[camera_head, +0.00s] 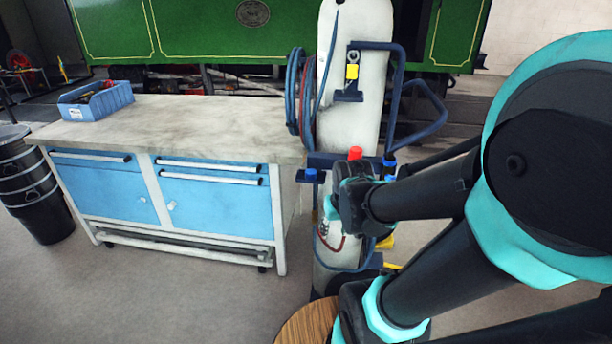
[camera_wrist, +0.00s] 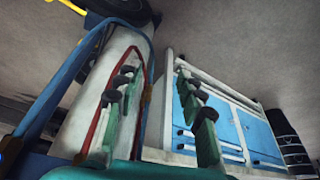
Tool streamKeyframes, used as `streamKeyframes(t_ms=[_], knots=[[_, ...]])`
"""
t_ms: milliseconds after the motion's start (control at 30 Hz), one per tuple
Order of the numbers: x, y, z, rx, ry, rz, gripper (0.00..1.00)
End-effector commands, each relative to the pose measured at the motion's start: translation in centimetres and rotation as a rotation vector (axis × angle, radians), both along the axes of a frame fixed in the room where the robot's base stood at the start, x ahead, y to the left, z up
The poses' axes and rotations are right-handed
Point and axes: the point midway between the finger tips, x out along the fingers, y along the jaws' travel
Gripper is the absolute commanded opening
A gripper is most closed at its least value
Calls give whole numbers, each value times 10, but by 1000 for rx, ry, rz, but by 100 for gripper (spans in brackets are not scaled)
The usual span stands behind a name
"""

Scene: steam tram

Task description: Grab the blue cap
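A small blue cap (camera_head: 311,174) sits on the left end of a dark blue bar on the gas cylinder trolley. Another blue piece (camera_head: 389,166) shows right of a red cap (camera_head: 355,152), partly behind my arm; I cannot tell which blue one the task means. My gripper (camera_head: 340,200) is in front of the trolley, right of and slightly below the left blue cap. In the wrist view my gripper (camera_wrist: 155,80) has its two fingers apart with nothing held between them. A bright blue spot (camera_wrist: 2,157) shows at that view's left edge.
The trolley carries a tall white cylinder (camera_head: 350,100), coiled hoses (camera_head: 293,95) and a blue handle frame (camera_head: 398,85). A workbench (camera_head: 200,115) with a blue bin (camera_head: 97,100) stands to the left. Black buckets (camera_head: 35,195) stand beyond it. The floor before the bench is clear.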

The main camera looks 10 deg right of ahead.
Motion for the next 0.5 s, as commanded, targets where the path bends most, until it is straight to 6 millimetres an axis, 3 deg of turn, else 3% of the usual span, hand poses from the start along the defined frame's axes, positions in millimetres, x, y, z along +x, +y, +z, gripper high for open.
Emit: streamKeyframes(t_ms=[267,367,500], knots=[[46,6,44,-4,48,41,39],[68,10,68,-6,73,60,39],[106,18,116,-10,120,101,39]])
